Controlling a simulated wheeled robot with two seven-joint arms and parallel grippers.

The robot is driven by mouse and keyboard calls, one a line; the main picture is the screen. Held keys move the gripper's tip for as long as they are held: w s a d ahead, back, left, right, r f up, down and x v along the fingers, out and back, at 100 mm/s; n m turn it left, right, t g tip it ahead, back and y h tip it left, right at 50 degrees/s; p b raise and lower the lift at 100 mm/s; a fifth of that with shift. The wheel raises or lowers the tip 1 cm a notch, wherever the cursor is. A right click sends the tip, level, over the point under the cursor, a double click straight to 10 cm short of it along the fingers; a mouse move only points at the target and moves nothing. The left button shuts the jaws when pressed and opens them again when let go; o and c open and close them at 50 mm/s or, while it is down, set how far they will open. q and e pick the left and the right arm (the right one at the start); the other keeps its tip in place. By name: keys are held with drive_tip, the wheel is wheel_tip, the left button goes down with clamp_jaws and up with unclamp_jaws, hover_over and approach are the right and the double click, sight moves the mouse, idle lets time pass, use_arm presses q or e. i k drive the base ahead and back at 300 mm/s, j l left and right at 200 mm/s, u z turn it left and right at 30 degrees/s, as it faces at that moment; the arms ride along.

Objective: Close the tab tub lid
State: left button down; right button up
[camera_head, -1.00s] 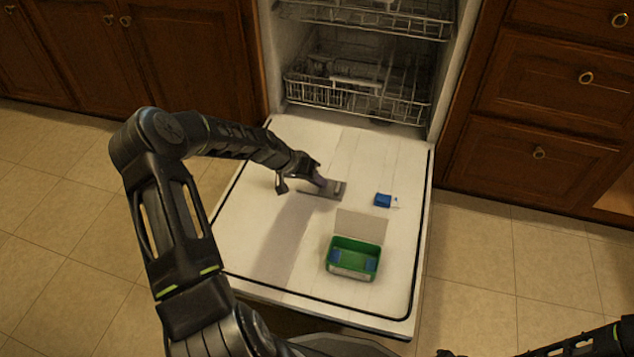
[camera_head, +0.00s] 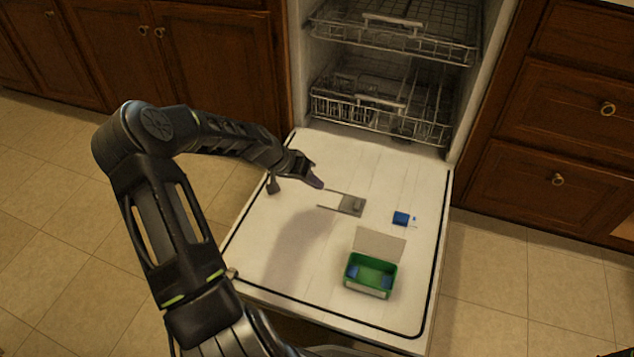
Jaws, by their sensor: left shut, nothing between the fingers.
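The green tub (camera_head: 370,280) stands on the open dishwasher door, with blue pieces inside. Its pale lid (camera_head: 379,243) is open, raised along the tub's far side. My left gripper (camera_head: 316,183) is shut and empty, above the door. It is up and left of the tub, clear of both tub and lid. My right gripper is out of view.
A grey fitting (camera_head: 350,204) lies on the door just right of my left gripper. A small blue piece (camera_head: 401,218) lies behind the lid. The dishwasher racks (camera_head: 380,105) are at the back. The white door (camera_head: 270,270) is clear left of the tub.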

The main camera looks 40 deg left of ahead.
sight(375, 242)
drive_tip(key=k+l, duration=0.8)
drive_tip(key=l, duration=0.15)
